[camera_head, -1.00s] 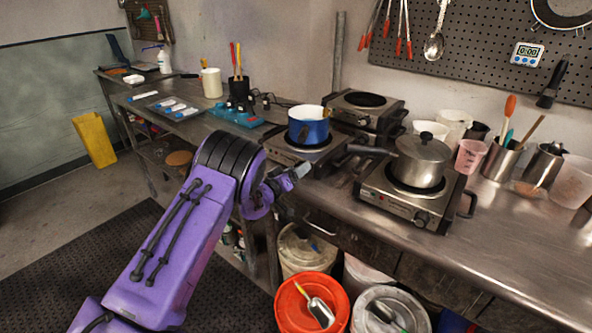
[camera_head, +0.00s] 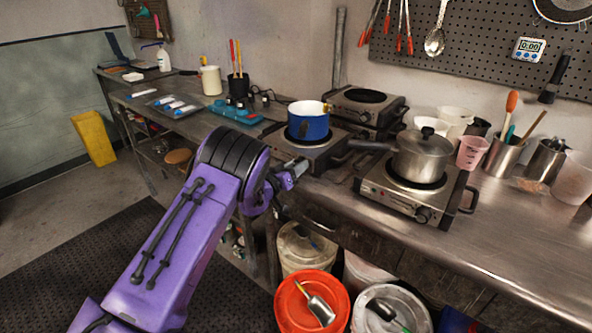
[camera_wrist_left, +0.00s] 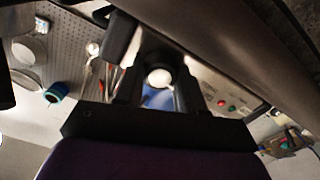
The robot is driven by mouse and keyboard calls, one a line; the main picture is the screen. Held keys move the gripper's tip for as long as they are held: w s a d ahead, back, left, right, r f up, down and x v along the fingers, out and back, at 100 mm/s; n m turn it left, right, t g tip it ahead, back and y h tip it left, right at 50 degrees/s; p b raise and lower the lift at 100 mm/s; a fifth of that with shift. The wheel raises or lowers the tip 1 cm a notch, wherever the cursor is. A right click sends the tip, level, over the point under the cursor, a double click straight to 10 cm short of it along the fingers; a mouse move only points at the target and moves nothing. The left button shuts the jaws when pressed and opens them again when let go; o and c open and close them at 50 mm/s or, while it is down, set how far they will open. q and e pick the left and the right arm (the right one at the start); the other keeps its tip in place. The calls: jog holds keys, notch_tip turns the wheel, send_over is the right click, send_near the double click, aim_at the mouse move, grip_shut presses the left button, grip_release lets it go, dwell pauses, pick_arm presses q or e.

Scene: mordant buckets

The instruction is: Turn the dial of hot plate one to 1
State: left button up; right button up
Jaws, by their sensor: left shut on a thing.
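A blue pot (camera_head: 309,124) stands on a steel hot plate (camera_head: 326,158) near the bench's front edge. My left gripper (camera_head: 297,169) is at the front of that hot plate. In the left wrist view its two dark fingers (camera_wrist_left: 157,92) are closed around a small part at the panel, apparently the dial. The dial is hidden by the fingers in the head view, and its setting cannot be read. A red and a green light (camera_wrist_left: 227,105) show on the panel beside the fingers. My right gripper is not in view.
A second hot plate (camera_head: 398,194) with a lidded steel pot (camera_head: 421,158) stands to the right, its dark dial (camera_head: 423,214) in front. Another hot plate (camera_head: 366,108) is behind. An orange bucket (camera_head: 288,303) and other buckets stand below the bench edge.

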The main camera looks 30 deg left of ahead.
pick_arm(q)
jog(key=shift+m+b, duration=1.15)
jog(key=shift+m, duration=1.05)
jog(key=o, duration=1)
jog(key=shift+o, duration=0.2)
jog(key=s+a+b, duration=0.1)
jog(key=s+b, duration=0.1)
jog(key=s, duration=0.8)
jog(key=shift+s, duration=0.25)
